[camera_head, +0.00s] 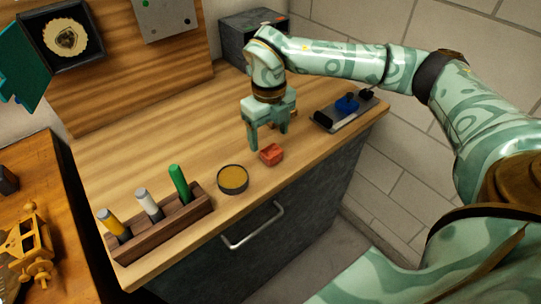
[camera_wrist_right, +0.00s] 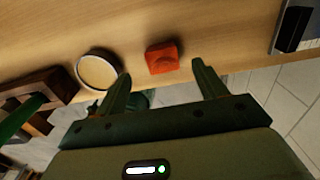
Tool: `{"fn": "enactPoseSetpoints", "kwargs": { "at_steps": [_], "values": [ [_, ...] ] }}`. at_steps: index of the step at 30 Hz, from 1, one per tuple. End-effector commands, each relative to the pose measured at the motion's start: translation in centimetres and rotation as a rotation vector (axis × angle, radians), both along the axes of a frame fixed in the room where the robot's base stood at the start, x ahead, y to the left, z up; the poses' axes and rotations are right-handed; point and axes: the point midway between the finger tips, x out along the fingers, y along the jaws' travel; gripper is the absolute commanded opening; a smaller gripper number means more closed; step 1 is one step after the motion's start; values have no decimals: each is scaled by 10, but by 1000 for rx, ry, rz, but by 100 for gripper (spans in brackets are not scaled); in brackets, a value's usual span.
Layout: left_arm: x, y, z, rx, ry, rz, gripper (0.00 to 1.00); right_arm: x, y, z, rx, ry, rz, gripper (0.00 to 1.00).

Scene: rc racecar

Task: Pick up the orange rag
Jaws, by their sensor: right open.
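The orange rag (camera_head: 271,155) is a small folded red-orange block lying on the wooden worktop near its front edge. In the right wrist view the rag (camera_wrist_right: 162,57) lies beyond the fingertips, between their lines and nearer the left finger. My right gripper (camera_head: 268,141) points down at the worktop just behind the rag. In the wrist view the right gripper (camera_wrist_right: 160,72) has its fingers apart with nothing between them. The gap between fingers and rag is small, and I cannot tell its exact size. My left gripper is not in view.
A round tin (camera_head: 233,179) stands left of the rag. A wooden rack (camera_head: 165,226) holds yellow, white and green markers farther left. A grey device with a blue knob (camera_head: 347,104) sits to the right. A dark box (camera_head: 240,40) stands behind. The worktop's middle is clear.

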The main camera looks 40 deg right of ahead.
Motion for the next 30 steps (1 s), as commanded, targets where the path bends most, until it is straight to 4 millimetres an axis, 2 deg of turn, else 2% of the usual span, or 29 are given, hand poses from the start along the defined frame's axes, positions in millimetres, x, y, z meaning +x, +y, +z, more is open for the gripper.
{"fn": "enactPoseSetpoints", "kwargs": {
  "at_steps": [9, 16, 21, 30],
  "values": [
    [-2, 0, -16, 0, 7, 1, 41, -4, -3, -48, 0, 3, 0, 71],
    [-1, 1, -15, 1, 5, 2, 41, -4, -3, -49, 0, -1, 1, 71],
    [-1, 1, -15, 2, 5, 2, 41, -4, -3, -48, 0, 0, 1, 24],
    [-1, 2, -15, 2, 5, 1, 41, -4, -3, -48, 0, -1, 1, 23]
  ]
}}
